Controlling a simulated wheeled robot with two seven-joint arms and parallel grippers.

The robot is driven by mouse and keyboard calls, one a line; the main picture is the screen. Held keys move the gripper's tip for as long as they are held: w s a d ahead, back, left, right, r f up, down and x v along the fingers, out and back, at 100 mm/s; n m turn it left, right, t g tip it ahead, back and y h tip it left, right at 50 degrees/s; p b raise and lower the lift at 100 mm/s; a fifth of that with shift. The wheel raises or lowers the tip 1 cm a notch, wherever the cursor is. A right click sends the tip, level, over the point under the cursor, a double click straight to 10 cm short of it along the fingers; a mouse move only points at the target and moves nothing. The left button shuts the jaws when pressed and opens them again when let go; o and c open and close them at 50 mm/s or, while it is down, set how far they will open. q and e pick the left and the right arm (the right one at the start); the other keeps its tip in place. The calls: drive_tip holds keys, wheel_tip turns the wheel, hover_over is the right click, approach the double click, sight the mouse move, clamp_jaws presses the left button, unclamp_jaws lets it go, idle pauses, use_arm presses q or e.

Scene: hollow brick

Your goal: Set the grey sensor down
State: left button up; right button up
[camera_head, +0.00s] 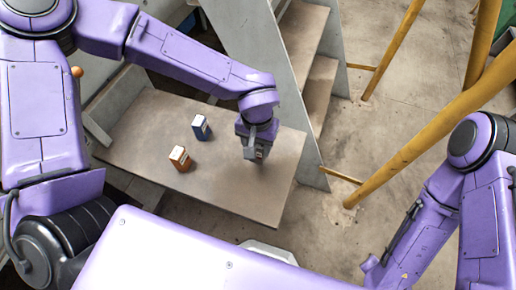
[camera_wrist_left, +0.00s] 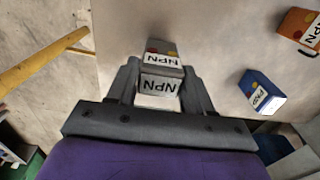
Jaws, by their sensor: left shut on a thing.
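The grey sensor (camera_wrist_left: 162,62) with a white NPN label is between the fingers of my left gripper (camera_wrist_left: 160,88) in the wrist view. In the head view my left gripper (camera_head: 258,155) points down over the right part of the table, shut on the sensor, which is mostly hidden by the fingers. I cannot tell whether the sensor's underside touches the table top. My right arm shows at the right of the head view, but its gripper is not seen.
A blue sensor (camera_head: 201,127) and an orange sensor (camera_head: 181,158) stand on the table (camera_head: 225,195) to the left of my left gripper. A grey stair side panel (camera_head: 262,60) rises behind the table. Yellow rails (camera_head: 430,125) stand to the right.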

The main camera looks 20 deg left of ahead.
use_arm(q)
drive_tip(key=f, duration=0.3)
drive_tip(key=shift+w+d+f, duration=0.15)
drive_tip(key=shift+w+f, duration=0.2)
drive_tip(key=shift+f, duration=0.05)
drive_tip(key=shift+s+f, duration=0.1)
drive_tip(key=o, duration=1.2)
wheel_tip(320, 180, up, 12)
drive_tip(key=shift+r+p, duration=0.15)
drive_tip(key=shift+p, duration=0.35)
